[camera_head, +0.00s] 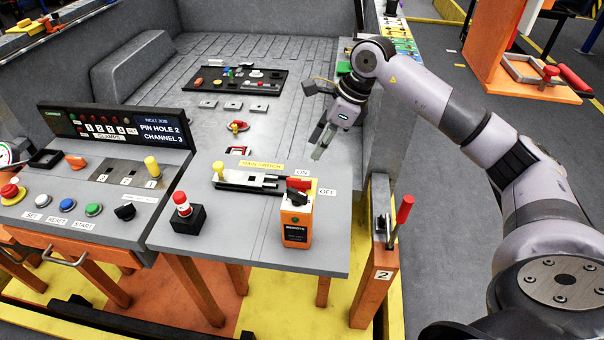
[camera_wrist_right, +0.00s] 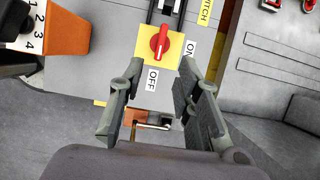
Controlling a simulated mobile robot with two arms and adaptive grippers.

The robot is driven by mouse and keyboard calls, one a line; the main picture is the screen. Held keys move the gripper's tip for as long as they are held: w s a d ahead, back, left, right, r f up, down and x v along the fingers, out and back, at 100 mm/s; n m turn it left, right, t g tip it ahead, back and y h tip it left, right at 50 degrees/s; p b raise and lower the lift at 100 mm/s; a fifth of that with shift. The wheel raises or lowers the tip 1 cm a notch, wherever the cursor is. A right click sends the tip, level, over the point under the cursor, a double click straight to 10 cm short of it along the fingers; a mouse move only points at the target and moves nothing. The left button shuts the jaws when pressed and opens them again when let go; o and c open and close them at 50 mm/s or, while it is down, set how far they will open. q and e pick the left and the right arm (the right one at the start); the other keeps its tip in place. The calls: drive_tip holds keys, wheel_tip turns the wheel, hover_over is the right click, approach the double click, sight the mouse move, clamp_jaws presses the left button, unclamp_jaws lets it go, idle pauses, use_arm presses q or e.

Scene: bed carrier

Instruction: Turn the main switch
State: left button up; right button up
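The main switch is a red knob (camera_head: 299,184) on a yellow plate near the right edge of the grey console. In the right wrist view the red knob (camera_wrist_right: 160,43) lies beyond the fingers, with its long ridge running up and down the picture. An OFF label (camera_wrist_right: 153,80) is below it and an ON label (camera_wrist_right: 190,50) is at its right. My right gripper (camera_head: 320,145) is open and empty, above and behind the switch and apart from it. In the right wrist view the open fingers (camera_wrist_right: 157,70) frame the plate. My left gripper is out of view.
An orange remote box (camera_head: 296,222) with a black knob stands close in front of the switch. A red-handled orange post (camera_head: 385,240) stands at right.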

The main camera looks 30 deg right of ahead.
sight(300, 179)
drive_tip(key=p+x, duration=0.1)
drive_tip(key=x, duration=0.8)
drive_tip(key=shift+d+f+p, duration=0.15)
drive_tip(key=shift+f+p, duration=0.05)
drive_tip(key=shift+p, duration=0.1)
drive_tip(key=shift+x, duration=1.15)
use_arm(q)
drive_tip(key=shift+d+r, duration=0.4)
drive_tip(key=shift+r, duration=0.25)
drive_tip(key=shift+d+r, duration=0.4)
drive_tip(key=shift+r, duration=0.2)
use_arm(e)
drive_tip(key=shift+w+f, duration=0.15)
drive_tip(key=shift+f, duration=0.45)
drive_tip(key=shift+c, duration=0.3)
clamp_jaws()
